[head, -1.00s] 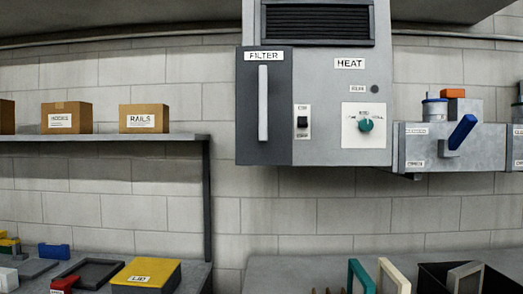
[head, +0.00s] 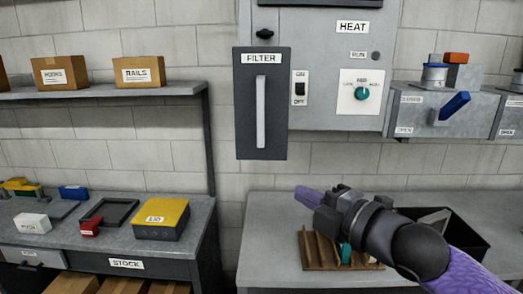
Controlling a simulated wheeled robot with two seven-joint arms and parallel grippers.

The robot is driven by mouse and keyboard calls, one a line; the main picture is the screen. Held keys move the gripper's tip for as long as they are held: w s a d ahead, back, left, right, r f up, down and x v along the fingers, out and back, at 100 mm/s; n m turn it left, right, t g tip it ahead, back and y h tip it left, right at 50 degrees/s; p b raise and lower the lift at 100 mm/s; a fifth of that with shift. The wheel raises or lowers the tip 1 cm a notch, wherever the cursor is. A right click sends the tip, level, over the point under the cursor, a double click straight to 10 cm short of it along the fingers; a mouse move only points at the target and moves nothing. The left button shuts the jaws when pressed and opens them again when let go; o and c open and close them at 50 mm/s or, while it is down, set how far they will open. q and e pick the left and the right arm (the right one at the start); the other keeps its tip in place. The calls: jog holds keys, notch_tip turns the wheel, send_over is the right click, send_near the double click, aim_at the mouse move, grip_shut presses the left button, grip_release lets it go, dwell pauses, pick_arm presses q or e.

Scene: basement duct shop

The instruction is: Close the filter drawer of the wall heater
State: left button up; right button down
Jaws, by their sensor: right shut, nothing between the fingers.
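The wall heater (head: 328,70) is a light grey box on the block wall. Its filter drawer (head: 276,135) has a tall dark front labelled FILTER with a long pale vertical handle (head: 261,112). The drawer front hangs lower than the heater's bottom edge and overlaps its left side, so it appears to stand out from the heater's face. My right gripper (head: 303,194) has purple fingers, shut and empty, pointing left. In the picture it is below and right of the drawer, apart from it, over the right bench. My left gripper is out of view.
The right bench (head: 265,225) bears a brown slotted rack (head: 318,250) and a black bin (head: 470,235). A grey duct with a blue lever (head: 455,105) is right of the heater. The left bench holds a yellow-lidded box (head: 162,215); a shelf (head: 110,95) carries cartons.

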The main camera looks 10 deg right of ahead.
jog(key=r, duration=0.2)
jog(key=p, duration=0.4)
send_near(249, 157)
jog(key=w+a, duration=0.2)
jog(key=a, duration=0.2)
jog(key=w, duration=0.1)
jog(key=w+d, duration=0.1)
jog(key=w, duration=0.1)
jog(key=shift+w+n+y, duration=0.1)
jog(key=shift+n+y, duration=0.2)
jog(key=shift+n, duration=0.1)
jog(key=shift+w+d, duration=0.1)
jog(key=shift+w, duration=0.2)
